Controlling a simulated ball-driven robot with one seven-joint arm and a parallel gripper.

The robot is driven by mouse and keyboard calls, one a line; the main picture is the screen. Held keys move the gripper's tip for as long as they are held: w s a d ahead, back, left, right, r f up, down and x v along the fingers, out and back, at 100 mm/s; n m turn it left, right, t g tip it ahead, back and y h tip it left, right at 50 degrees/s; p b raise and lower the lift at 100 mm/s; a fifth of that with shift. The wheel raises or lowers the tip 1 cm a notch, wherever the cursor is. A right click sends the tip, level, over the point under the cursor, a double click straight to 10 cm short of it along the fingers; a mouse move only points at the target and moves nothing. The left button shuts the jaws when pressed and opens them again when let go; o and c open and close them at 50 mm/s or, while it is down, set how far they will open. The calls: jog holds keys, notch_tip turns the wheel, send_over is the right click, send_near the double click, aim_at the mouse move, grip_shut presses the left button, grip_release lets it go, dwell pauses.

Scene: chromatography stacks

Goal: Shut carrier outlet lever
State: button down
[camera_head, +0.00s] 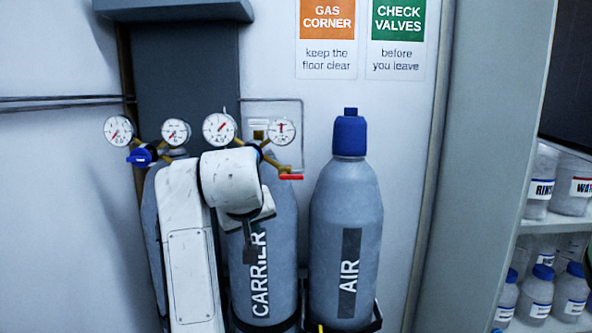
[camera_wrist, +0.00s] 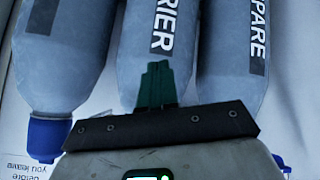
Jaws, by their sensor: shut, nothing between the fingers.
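The carrier cylinder (camera_head: 278,230) is grey with a white-lettered CARRIER label, and stands in the middle of the row. The outlet lever (camera_head: 291,177) is a small red bar, lying roughly level at the right end of the brass regulator above the carrier cylinder. My gripper (camera_head: 249,256) is in front of the carrier cylinder, below and left of the lever and apart from it. In the wrist view my gripper's green fingers (camera_wrist: 156,66) are shut together and empty, over the carrier cylinder (camera_wrist: 128,45). The lever does not show in the wrist view. My arm hides part of the regulator.
The blue-capped AIR cylinder (camera_head: 328,215) stands to the right. The SPARE cylinder (camera_wrist: 225,70) is on the other side, with a blue knob (camera_head: 140,157) near its top. Round gauges (camera_head: 219,128) sit above. A shelf with bottles (camera_head: 537,290) is at far right.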

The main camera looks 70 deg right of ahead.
jog(key=s+d+r+m, duration=0.1)
jog(key=s+r, duration=0.1)
jog(key=r, duration=0.5)
jog(key=s+d+r+m, duration=0.1)
jog(key=s+r+m, duration=0.1)
jog(key=r, duration=0.5)
jog(key=s+d+r+m+p, duration=0.1)
jog(key=s+r, duration=0.3)
jog(key=r, duration=0.3)
jog(key=shift+d+r+m, duration=0.25)
jog(key=shift+r+m, duration=0.15)
jog(key=shift+d+f, duration=0.1)
jog(key=p, duration=0.2)
send_over(292, 177)
jog(key=s+a, duration=0.1)
jog(key=s, duration=0.1)
notch_tip(292, 177, down, 7)
jog(key=shift+w+f, duration=0.15)
jog(key=shift+f, duration=0.85)
jog(key=shift+w+f, duration=0.15)
jog(key=shift+f, duration=0.8)
